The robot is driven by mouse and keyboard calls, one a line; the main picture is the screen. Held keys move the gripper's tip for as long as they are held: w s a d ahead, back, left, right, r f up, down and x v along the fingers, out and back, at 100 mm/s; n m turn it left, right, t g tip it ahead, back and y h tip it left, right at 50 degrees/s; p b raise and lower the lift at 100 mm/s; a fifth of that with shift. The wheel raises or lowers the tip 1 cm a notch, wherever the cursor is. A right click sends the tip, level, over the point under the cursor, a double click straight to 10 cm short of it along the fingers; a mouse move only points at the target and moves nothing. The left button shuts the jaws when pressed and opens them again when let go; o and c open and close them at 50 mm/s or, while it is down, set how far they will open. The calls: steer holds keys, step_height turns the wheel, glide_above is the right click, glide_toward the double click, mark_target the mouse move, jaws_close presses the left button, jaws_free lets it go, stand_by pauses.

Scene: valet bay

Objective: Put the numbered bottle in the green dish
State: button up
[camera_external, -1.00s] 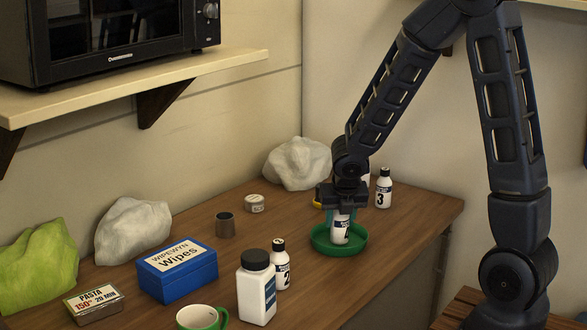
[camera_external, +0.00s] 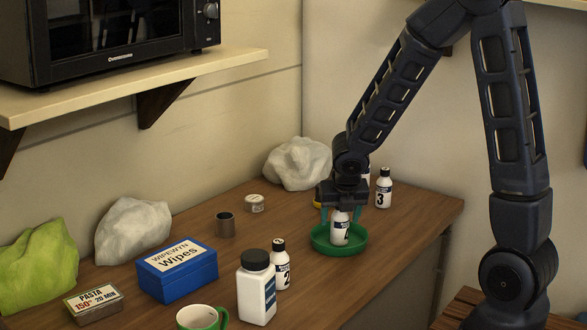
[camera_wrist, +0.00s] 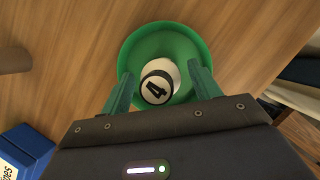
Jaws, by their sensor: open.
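A white bottle (camera_external: 340,230) stands in the green dish (camera_external: 362,240). In the wrist view its top (camera_wrist: 158,84) shows the number 4, and the dish (camera_wrist: 130,60) surrounds its base. My gripper (camera_external: 341,215) is open, with its green fingers on either side of the bottle's upper part. The wrist view also shows the open fingers of my gripper (camera_wrist: 158,76), with gaps between them and the bottle. Bottle 3 (camera_external: 383,190) stands behind the dish to the right. Bottle 2 (camera_external: 281,268) stands nearer the camera, to the left.
A large white bottle with a black cap (camera_external: 257,290) stands beside bottle 2. A blue wipes box (camera_external: 180,280), a green mug (camera_external: 200,318), a dark cup (camera_external: 225,226) and a small tin (camera_external: 255,203) are to the left.

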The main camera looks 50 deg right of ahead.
steer(key=v, duration=1.1)
steer(key=s+a+r+m+y, duration=0.1)
steer(key=s+a+r+m, duration=0.1)
steer(key=s+r+m, duration=0.2)
steer(key=s+a+r+m+t+y, duration=0.1)
steer(key=s+a+r+m, duration=0.2)
steer(key=s+m, duration=0.7)
steer(key=s+a+r+m+y, duration=0.1)
steer(key=s+r+m, duration=0.5)
steer(key=m, duration=0.7)
steer(key=shift+s+a+r, duration=0.4)
steer(key=shift+s+a, duration=0.3)
steer(key=shift+s, duration=0.25)
